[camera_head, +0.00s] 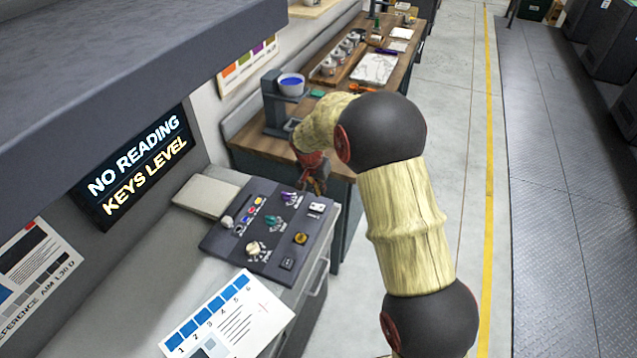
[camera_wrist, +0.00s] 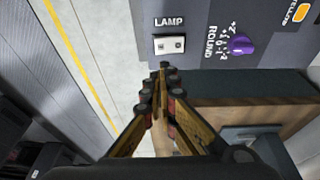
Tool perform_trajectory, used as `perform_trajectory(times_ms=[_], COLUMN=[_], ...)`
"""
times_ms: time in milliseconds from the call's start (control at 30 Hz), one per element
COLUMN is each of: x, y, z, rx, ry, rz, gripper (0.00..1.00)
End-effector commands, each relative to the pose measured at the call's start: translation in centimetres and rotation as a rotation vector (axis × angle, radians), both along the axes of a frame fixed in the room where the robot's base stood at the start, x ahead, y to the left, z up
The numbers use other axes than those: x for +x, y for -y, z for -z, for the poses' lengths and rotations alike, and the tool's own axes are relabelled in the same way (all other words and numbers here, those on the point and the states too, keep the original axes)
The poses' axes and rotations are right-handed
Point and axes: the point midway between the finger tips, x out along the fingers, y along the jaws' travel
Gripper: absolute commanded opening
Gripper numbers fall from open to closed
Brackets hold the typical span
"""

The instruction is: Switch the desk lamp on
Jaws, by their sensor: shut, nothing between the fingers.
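The lamp switch (camera_wrist: 169,45) is a small white rocker under the printed word LAMP on the dark control panel (camera_wrist: 270,75). In the head view the white switch (camera_head: 317,208) sits at the panel's (camera_head: 225,240) right edge. My gripper (camera_wrist: 163,70) is shut and empty. Its fingertips are just below the switch in the wrist view; I cannot tell whether they touch the panel. In the head view my gripper (camera_head: 318,186) is beside the panel's far right corner, partly hidden by my arm. I cannot make out the desk lamp itself.
A sign (camera_head: 135,165) reads "NO READING KEYS LEVEL". A wooden bench (camera_head: 262,142) stands behind. Open floor lies to the right.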

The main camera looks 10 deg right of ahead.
Motion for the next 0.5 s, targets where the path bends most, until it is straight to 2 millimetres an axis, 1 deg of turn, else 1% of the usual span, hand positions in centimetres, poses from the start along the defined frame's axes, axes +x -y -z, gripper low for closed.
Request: perform_trajectory(times_ms=[33,133,200,300,500], x=[0.2,0.5,0.4,0.3,0.2], y=[0.3,0.7,0.7,0.8,0.9], z=[1.1,2.8,3.9,5.1,6.2], rx=[0.0,0.0,0.0,0.0,0.001], ry=[-0.003,-0.003,-0.002,-0.002,0.001], rz=[0.001,0.001,-0.001,-0.001,0.0], gripper=[0.0,0.0,0.0,0.0,0.0])
